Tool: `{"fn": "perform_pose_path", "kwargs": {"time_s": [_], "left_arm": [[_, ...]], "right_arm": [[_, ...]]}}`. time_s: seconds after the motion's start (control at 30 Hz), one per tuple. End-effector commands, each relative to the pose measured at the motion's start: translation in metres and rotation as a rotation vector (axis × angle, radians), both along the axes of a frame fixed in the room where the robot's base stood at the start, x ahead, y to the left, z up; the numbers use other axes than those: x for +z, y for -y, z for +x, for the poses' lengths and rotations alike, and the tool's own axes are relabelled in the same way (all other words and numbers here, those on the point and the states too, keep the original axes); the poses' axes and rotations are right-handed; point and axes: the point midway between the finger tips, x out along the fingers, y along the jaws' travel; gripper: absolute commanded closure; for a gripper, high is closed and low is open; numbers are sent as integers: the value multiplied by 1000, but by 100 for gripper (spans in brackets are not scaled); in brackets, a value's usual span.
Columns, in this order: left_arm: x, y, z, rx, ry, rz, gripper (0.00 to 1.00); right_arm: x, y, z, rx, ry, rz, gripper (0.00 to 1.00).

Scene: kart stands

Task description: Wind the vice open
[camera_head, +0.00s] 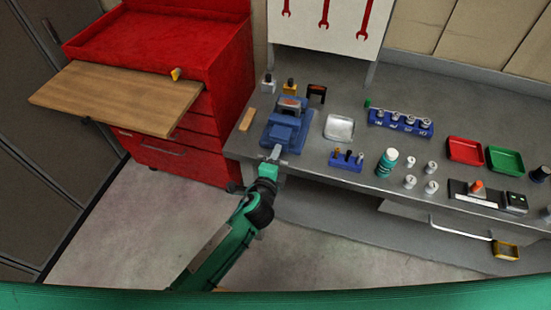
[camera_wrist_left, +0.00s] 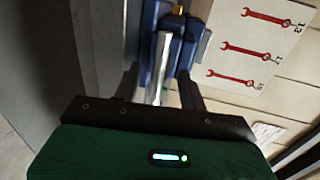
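The blue vice (camera_head: 288,124) stands at the left front of the grey workbench. In the left wrist view the vice (camera_wrist_left: 185,32) is straight ahead, with a silver bar (camera_wrist_left: 160,62) on its near side. My left gripper (camera_head: 274,153) is right at the front of the vice. In the left wrist view its two dark fingers (camera_wrist_left: 160,86) are apart, with the bar between them and gaps showing on both sides. I cannot tell whether either finger touches the vice. My right gripper is in neither view.
A red tool cabinet (camera_head: 208,62) with a wooden board (camera_head: 115,97) stands left of the bench. A silver tray (camera_head: 339,128), blue holders (camera_head: 400,123) and a green-white cylinder (camera_head: 387,162) lie right of the vice. A wrench panel (camera_head: 345,30) rises behind.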

Motion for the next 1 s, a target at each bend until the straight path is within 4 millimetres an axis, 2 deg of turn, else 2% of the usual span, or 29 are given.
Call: {"fn": "perform_pose_path", "kwargs": {"time_s": [0.23,0.37,0.47,0.8,1.0], "left_arm": [[0,-1,-2,0,0,0,58],[0,-4,-12,0,-2,1,58],[3,-7,-27,-1,-1,-1,58],[16,-26,-94,-1,-1,-1,58],[23,-33,-121,-1,-1,-1,58]], "right_arm": [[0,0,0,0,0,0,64],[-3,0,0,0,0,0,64],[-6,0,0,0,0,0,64],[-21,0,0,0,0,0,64],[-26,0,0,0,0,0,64]]}}
